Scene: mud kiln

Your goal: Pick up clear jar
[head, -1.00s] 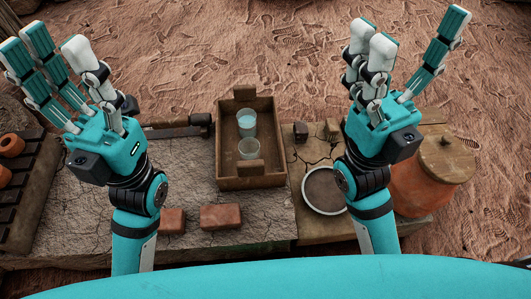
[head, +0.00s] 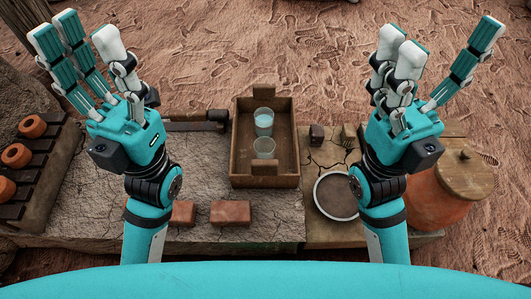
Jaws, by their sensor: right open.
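Two clear glass vessels stand in a wooden box on the work surface in the head view. The farther clear jar (head: 264,124) holds something pale blue. The nearer clear jar (head: 264,148) looks empty, and the box's near handle block partly hides its base. My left gripper (head: 88,45) is open and empty, fingers spread upward, well left of the box. My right gripper (head: 437,50) is open and empty, fingers spread upward, right of the box. Neither gripper touches a jar.
The wooden box (head: 240,172) has raised walls and end blocks. Two bricks (head: 230,213) lie in front. A long-handled tool (head: 190,125) lies left. A round dish (head: 336,196) and lidded clay pot (head: 445,190) are right. A rack with clay rings (head: 30,185) stands far left.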

